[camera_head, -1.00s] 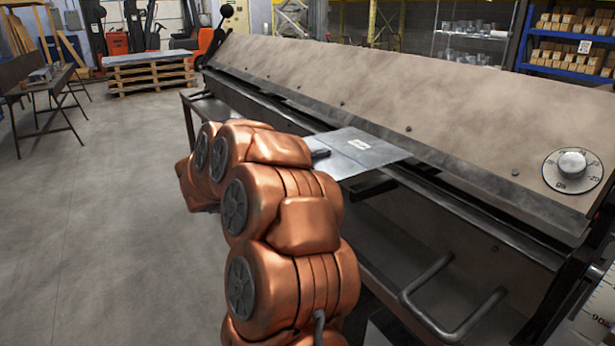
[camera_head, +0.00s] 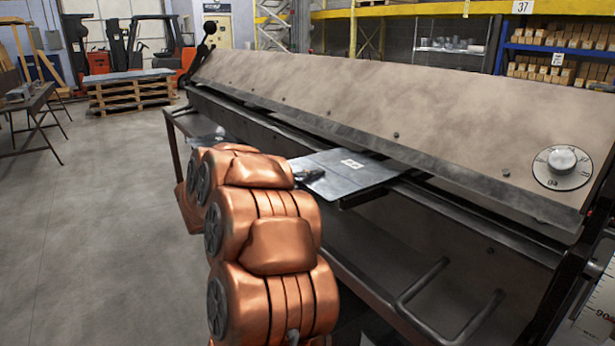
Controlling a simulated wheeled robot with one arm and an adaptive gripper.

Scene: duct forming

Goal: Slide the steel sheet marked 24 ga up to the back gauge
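The steel sheet (camera_head: 343,178) is a thin grey plate with a small white label; the print on it is too small to read. It lies flat at the front opening of the large brake (camera_head: 400,95), its far edge at the dark slot under the beige upper beam. A dark tip of my gripper (camera_head: 309,175) shows at the sheet's left edge, seemingly touching it. My copper-coloured arm hides most of the gripper, so its opening does not show. The back gauge is not visible behind the beam.
Another grey piece (camera_head: 208,138) lies left of my arm on the brake's front. A dial (camera_head: 562,168) sits at the beam's right end, and a bar handle (camera_head: 450,305) juts out below.

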